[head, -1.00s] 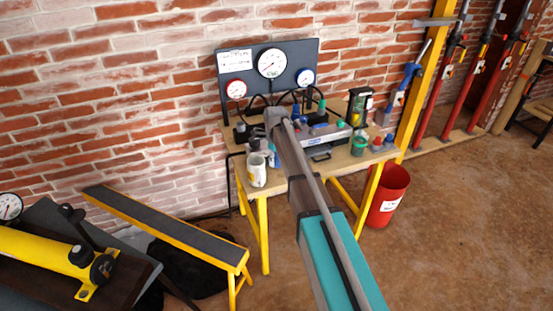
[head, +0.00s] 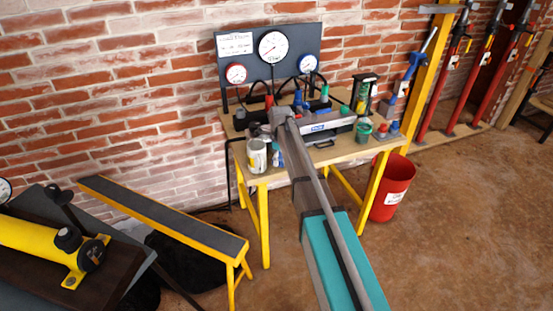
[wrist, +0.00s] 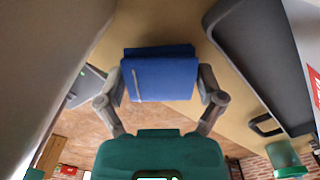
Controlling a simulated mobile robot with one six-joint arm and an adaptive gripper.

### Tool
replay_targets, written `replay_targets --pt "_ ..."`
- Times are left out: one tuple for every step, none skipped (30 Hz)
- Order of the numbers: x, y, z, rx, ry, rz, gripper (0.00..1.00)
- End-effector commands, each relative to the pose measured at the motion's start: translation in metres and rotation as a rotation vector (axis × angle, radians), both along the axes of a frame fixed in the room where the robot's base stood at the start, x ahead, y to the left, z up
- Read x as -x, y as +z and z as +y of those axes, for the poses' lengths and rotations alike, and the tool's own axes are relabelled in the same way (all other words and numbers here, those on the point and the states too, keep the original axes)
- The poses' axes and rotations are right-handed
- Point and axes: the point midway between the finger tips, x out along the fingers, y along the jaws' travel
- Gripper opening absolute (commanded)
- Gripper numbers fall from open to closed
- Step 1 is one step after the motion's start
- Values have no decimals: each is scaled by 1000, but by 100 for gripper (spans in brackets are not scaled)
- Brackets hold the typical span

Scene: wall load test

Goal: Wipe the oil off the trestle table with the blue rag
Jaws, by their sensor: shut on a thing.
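In the wrist view my gripper (wrist: 163,82) is shut on the blue rag (wrist: 160,78), which shows as a folded blue block between the two fingers. The tan surface of the trestle table (wrist: 240,70) lies behind it; whether the rag touches it I cannot tell. In the head view the trestle table (head: 345,151) has a wooden top and yellow legs and stands against the brick wall. My arm reaches over it and hides the gripper and rag there. I cannot make out any oil in either view.
A gauge panel (head: 240,62) stands at the table's back. A grey case (head: 327,127), a white can (head: 257,156), a green cup (head: 363,134) and several bottles crowd the top. A red bucket (head: 392,190) stands at right, a yellow-edged bench (head: 165,215) at left.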

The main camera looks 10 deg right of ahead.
Motion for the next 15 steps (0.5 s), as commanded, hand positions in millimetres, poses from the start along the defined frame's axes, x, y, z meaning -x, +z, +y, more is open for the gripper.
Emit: replay_targets --pt "0 1 -4 0 -1 0 49" --pt "0 1 -7 0 -1 0 49" --pt "0 1 -10 0 0 0 49" --pt "-1 1 -12 0 0 0 49" --pt "-1 1 -14 0 0 0 49" --pt "-1 1 -16 0 1 0 49" --pt "-1 1 -18 0 2 0 49" --pt "-1 1 -20 0 2 0 49" --pt "-1 1 -22 0 3 0 49" --pt "-1 1 -23 0 4 0 49" --pt "-1 1 -21 0 7 0 49" --pt "-1 1 -18 0 7 0 49" --pt "-1 1 -16 0 7 0 49" --pt "-1 1 -15 0 7 0 49" --pt "-1 1 -12 0 7 0 49"
